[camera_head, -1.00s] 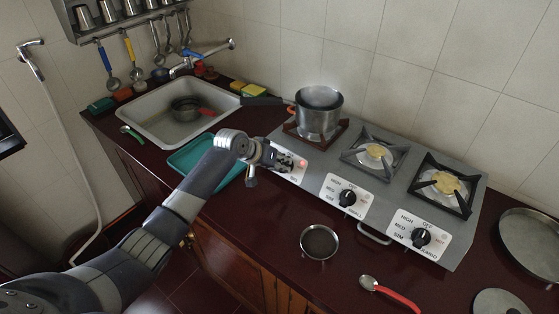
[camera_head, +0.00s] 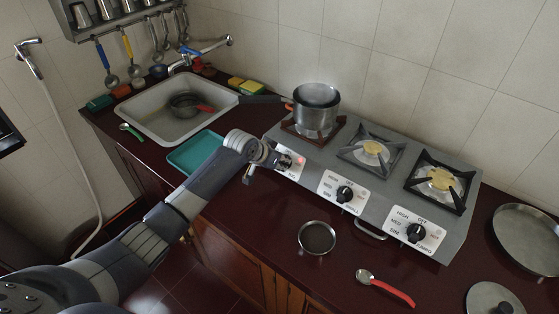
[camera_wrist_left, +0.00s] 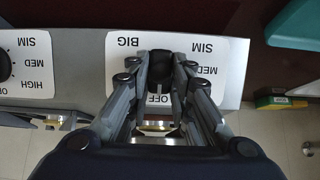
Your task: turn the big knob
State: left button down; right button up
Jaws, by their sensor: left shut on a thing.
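The big knob (camera_wrist_left: 160,68) is dark and sits on a white plate (camera_wrist_left: 125,62) marked BIG, SIM, MED and OFF in the left wrist view. The fingers of my left gripper (camera_wrist_left: 161,75) are on both sides of it, shut on it. In the head view my left gripper (camera_head: 280,163) is at the stove's left front panel and hides this knob. The knob's exact pointing direction is hard to tell. My right gripper is not in view.
The grey stove (camera_head: 384,216) has two other knobs, a middle one (camera_head: 345,194) and a right one (camera_head: 416,232). A steel pot (camera_head: 316,115) stands on the left burner. A teal tray (camera_head: 193,160), small dark bowl (camera_head: 317,238) and red-handled spoon (camera_head: 385,287) are on the counter.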

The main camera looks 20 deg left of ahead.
pick_arm(q)
jog(key=shift+s+f, duration=0.1)
jog(key=shift+f, duration=0.05)
jog(key=c, duration=1.4)
grip_release()
jog(key=shift+c, duration=0.2)
jog(key=shift+r, duration=0.2)
jog(key=v, duration=1.1)
jog(key=shift+s+a+r, duration=0.2)
jog(key=shift+r, duration=0.1)
